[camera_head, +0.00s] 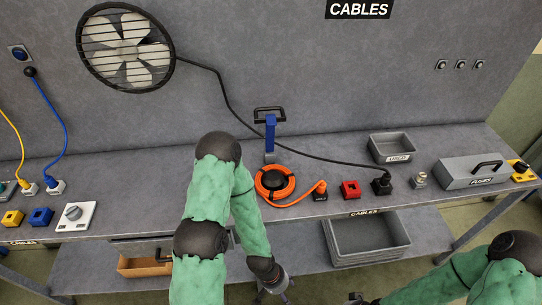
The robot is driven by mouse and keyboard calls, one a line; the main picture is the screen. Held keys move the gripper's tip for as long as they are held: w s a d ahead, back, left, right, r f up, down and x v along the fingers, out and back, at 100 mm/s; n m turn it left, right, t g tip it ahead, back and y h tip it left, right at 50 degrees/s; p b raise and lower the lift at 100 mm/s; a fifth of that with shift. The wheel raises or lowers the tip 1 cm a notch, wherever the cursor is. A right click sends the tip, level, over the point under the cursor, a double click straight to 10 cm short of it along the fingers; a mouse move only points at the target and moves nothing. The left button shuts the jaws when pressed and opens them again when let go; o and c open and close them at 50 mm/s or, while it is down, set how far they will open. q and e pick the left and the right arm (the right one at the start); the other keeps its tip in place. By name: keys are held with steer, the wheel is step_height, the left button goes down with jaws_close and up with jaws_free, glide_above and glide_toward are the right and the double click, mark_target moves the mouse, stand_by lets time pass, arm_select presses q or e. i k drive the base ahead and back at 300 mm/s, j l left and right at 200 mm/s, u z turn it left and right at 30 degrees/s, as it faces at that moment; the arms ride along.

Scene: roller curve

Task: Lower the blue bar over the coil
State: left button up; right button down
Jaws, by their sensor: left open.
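The blue bar (270,133) stands upright at the back of the bench, with a black handle (269,113) at its top. The orange coil (266,193) lies flat on the bench in front of it, around a black centre. My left gripper (275,293) is open at the bottom edge, below and in front of the bench, well away from the bar. Only a small dark part of my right gripper (358,299) shows at the bottom edge; its fingers are not clear.
A red block (350,190) and a black plug (381,185) with a cable to the fan (126,51) sit right of the coil. A grey tray (391,147) and the fuses box (472,173) stand further right. A grey bin (367,239) is below the bench.

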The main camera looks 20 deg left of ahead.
mark_target(271, 121)
steer(key=k+j+u, duration=0.1)
steer(key=u, duration=0.3)
steer(key=k+j+u, duration=0.1)
steer(key=u, duration=0.25)
steer(key=j+u, duration=0.2)
steer(key=u, duration=0.2)
steer(key=k+j+u, duration=0.1)
steer(key=u, duration=0.25)
